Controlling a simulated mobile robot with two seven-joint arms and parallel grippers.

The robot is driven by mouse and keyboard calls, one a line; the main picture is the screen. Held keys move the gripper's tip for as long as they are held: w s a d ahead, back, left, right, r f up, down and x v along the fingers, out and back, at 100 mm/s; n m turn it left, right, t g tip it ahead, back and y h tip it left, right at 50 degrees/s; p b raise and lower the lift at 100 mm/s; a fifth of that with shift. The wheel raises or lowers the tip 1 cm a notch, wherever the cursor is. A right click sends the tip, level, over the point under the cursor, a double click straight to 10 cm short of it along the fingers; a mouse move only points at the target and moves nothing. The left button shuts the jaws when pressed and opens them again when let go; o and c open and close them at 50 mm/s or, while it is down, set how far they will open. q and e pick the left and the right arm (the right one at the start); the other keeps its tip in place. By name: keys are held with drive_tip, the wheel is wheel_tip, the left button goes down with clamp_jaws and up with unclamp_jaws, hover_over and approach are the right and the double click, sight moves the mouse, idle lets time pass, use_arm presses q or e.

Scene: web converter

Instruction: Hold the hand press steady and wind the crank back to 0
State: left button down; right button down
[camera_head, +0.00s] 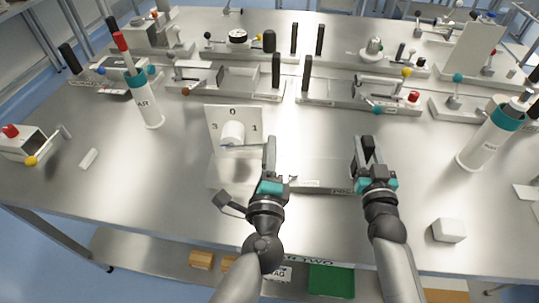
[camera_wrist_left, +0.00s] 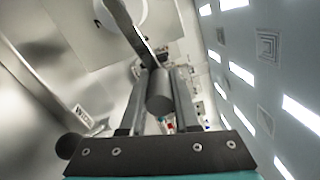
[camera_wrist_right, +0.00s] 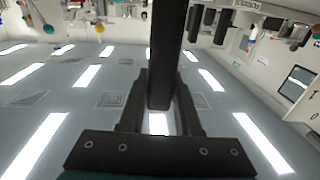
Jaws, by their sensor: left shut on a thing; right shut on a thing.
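The hand press has a flat metal base (camera_head: 225,175) and an upright white dial plate (camera_head: 215,118) reading 3 at left, 0 at top and 1 at right. A white hub (camera_head: 232,133) stands out from the plate. In the left wrist view, a dark crank arm (camera_wrist_left: 128,28) runs from the hub to a dark cylindrical crank handle (camera_wrist_left: 160,92). My left gripper (camera_head: 269,152) is shut on this handle, right of the hub and slightly below it. My right gripper (camera_head: 364,152) is shut on a dark upright bar (camera_wrist_right: 168,45) at the base's right end. The fingers partly hide both grips.
A white block (camera_head: 449,230) lies near the right front edge. White cylinders with teal bands stand at left (camera_head: 149,108) and right (camera_head: 482,147). A small white piece (camera_head: 88,159) lies at left. Several metal fixtures fill the table's back; the front strip is mostly clear.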

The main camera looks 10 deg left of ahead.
use_arm(q)
drive_tip(key=shift+r+n, duration=0.4)
drive_tip(key=shift+n, duration=0.4)
drive_tip(key=c, duration=0.7)
unclamp_jaws()
drive_tip(key=shift+f, duration=0.1)
drive_tip(key=shift+o, duration=0.2)
